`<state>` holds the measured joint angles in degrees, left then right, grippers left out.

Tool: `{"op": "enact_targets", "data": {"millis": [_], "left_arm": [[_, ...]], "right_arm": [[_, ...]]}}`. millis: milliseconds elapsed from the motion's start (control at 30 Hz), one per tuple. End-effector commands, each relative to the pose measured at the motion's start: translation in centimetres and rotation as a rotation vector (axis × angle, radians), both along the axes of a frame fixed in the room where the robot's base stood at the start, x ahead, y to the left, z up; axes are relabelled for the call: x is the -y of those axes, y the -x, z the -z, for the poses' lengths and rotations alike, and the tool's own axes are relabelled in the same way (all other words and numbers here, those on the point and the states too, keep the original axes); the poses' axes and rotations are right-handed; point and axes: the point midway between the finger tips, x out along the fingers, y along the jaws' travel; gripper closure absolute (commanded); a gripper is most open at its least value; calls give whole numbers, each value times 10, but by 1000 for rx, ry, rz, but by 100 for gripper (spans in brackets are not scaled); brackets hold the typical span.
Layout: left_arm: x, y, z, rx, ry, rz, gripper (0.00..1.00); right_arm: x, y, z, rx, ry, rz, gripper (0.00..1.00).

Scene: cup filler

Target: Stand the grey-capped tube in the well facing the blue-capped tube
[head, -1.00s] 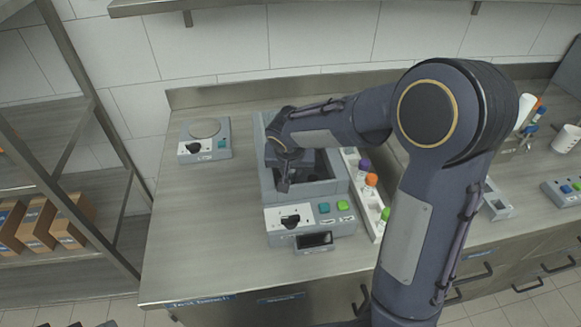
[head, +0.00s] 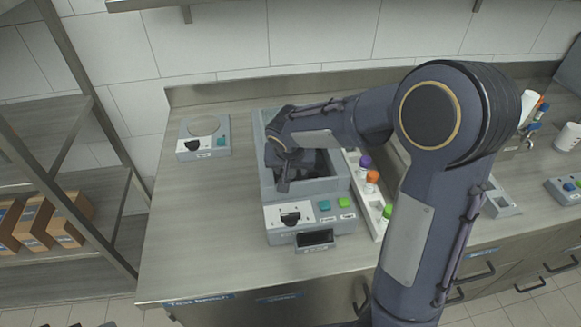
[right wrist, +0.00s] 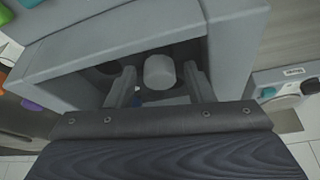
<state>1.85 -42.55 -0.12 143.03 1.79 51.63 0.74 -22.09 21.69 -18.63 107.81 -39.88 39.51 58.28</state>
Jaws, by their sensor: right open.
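The grey-capped tube shows as a pale grey round cap (right wrist: 160,72) in the right wrist view, between my right gripper's fingers; its body is hidden below. My right gripper (right wrist: 158,88) is open, its fingers on either side of the cap. In the head view this gripper (head: 283,186) reaches down into the open chamber of the grey machine (head: 341,186), and my arm hides much of the inside. A dark round well (right wrist: 108,68) lies left of the grey cap.
The chamber walls (right wrist: 235,40) stand close around the gripper. A white rack (head: 351,160) with purple-, orange- and green-capped tubes stands right of the machine. A small device with a round plate (head: 203,126) stands at the left. The bench's front left is clear.

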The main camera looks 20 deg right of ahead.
Motion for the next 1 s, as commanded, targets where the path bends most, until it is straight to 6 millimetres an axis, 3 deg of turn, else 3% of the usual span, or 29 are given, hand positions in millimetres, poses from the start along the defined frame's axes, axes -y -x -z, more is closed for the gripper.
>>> {"op": "enact_targets", "data": {"millis": [267, 333, 700, 900, 1000], "left_arm": [[0, 0, -24, 0, 0, 0, 64], [0, 0, -15, 1, 0, 0, 64], [0, 0, -12, 0, 0, 0, 64], [0, 0, -12, 0, 0, 0, 64], [0, 0, -12, 0, 0, 0, 64]], "right_arm": [[0, 0, -21, 0, 0, 0, 52], [-4, 5, -31, 8, -2, -1, 52], [-18, 33, -103, 4, -1, -2, 52], [-20, 41, -121, 0, -4, -2, 52], [-13, 56, -122, -13, -38, -18, 52]]}}
